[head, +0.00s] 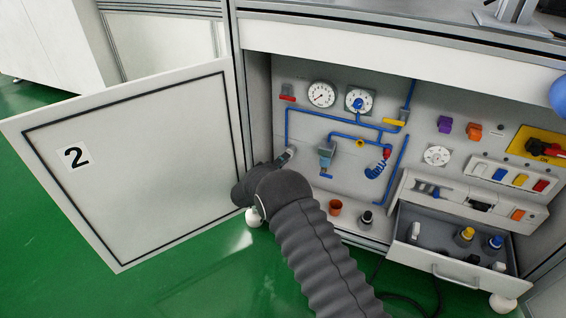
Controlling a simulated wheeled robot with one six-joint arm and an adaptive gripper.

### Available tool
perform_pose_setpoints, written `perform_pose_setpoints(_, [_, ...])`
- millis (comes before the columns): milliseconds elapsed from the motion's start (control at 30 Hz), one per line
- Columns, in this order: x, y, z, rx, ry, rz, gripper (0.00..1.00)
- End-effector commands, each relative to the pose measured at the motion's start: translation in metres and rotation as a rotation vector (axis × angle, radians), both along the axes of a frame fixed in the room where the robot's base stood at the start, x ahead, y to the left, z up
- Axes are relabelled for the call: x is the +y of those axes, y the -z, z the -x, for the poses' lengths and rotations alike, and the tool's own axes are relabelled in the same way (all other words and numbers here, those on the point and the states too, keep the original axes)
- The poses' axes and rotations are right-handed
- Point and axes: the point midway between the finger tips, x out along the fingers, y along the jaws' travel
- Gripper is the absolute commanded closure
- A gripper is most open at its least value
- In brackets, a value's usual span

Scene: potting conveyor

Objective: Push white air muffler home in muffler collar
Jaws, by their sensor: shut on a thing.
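My gripper (287,155) is at the left part of the cabinet's back panel, low beside the left wall. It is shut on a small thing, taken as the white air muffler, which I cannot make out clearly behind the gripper. The muffler collar is not clearly visible either; the gripper and wrist cover that spot. I cannot tell how deep the muffler sits in it. My dark ribbed arm comes up from the bottom of the view.
The cabinet door (150,165), marked 2, stands open at left. Blue pipes (330,113), gauges (321,94) and a blue-grey filter unit (326,153) lie right of my gripper. An open drawer (455,268) holds several fittings at right.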

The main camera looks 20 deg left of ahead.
Motion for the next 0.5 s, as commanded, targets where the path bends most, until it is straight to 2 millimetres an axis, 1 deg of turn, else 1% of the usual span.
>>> perform_pose_setpoints(500, [0.0002, -0.0001, -0.0002, -0.009, -0.001, -0.111, 1.00])
